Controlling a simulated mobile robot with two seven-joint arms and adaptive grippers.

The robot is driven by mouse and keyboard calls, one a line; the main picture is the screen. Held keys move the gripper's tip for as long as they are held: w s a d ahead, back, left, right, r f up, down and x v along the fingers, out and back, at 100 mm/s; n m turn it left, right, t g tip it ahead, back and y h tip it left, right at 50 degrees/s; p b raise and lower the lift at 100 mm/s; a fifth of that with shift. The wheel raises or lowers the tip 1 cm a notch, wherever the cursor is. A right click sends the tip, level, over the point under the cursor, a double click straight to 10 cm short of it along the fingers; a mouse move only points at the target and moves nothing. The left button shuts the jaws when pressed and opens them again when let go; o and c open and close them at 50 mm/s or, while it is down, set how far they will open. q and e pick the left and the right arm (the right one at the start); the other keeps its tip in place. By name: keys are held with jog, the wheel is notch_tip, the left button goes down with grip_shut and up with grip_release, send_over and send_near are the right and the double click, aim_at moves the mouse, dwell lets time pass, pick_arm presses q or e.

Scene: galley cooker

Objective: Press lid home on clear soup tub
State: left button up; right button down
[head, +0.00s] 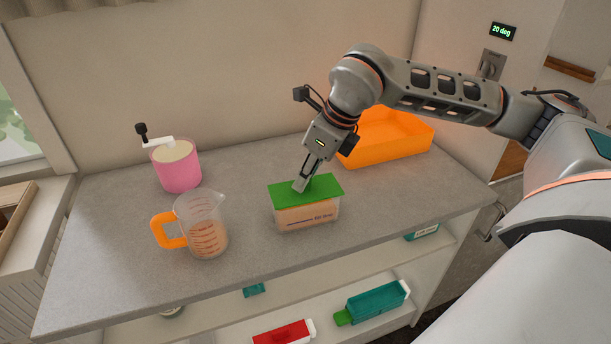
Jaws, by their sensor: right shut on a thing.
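The clear soup tub (308,218) stands upright on the grey counter near its front middle, with orange-brown contents showing through its walls. The green lid (324,188) lies on top of the tub and covers its opening. Whether its rim sits fully down all round cannot be told. My right gripper (301,186) points down at the lid's middle from above. Its fingers are shut at the lid's top, on what looks like a raised green part of it. My left gripper is not in view.
An orange bin (388,140) stands behind the tub to the right. A measuring jug (208,228) with an orange handle stands to the left, and a pink pot (178,168) with a crank behind it. Shelves below the counter (120,240) hold a teal box (376,302) and a red box (282,334).

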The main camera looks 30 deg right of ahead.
dwell(0.3)
jog(key=c, duration=1.8)
grip_release()
jog(key=shift+c, duration=0.2)
jog(key=shift+o, duration=0.4)
jog(key=o, duration=0.4)
jog(key=shift+r, duration=0.1)
jog(key=shift+r+p, duration=1.8)
jog(key=shift+r, duration=0.65)
jog(key=shift+r+p, duration=0.7)
jog(key=shift+r, duration=0.25)
